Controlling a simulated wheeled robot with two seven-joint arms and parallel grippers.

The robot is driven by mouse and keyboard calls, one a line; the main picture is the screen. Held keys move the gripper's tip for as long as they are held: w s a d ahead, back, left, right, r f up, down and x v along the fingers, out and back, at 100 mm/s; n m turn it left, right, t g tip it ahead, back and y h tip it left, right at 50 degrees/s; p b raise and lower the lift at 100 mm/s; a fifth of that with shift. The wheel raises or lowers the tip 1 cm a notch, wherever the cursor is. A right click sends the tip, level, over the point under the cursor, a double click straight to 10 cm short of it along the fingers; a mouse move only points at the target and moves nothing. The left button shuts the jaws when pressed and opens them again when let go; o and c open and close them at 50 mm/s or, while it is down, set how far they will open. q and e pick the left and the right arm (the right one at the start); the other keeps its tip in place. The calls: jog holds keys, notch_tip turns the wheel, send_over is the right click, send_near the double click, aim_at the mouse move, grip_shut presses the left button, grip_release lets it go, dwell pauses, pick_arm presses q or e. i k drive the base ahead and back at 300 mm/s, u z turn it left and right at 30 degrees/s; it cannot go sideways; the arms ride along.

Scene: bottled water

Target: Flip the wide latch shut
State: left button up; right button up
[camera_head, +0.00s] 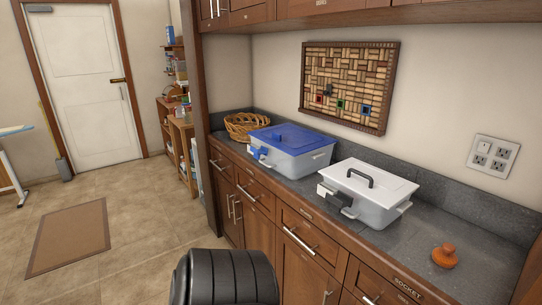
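Two clear plastic boxes with lids stand on the dark counter (398,240). The blue-lidded box (300,163) has a blue latch (263,153) on its left end. The white-lidded box (375,208) has a dark grip on its lid and a dark latch (325,190) at its left end, sticking outward. Both lids lie on their boxes. I cannot tell from this distance which latch is the wide one, or whether either is fastened. Neither of my grippers shows in the head view.
A wicker basket (242,126) stands behind the blue-lidded box. An orange knobbed object (445,256) sits at the counter's right. Wooden drawers with bar handles (298,240) line the front below. Upper cabinets (330,8) overhang. The tiled floor at left is open around a brown mat (70,237).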

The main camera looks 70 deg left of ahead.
aim_at(263, 151)
jog(key=k, duration=1.25)
jog(key=u, duration=0.5)
jog(key=i, duration=0.5)
jog(key=u, duration=1.15)
jog(key=i, duration=0.5)
jog(key=u, duration=0.5)
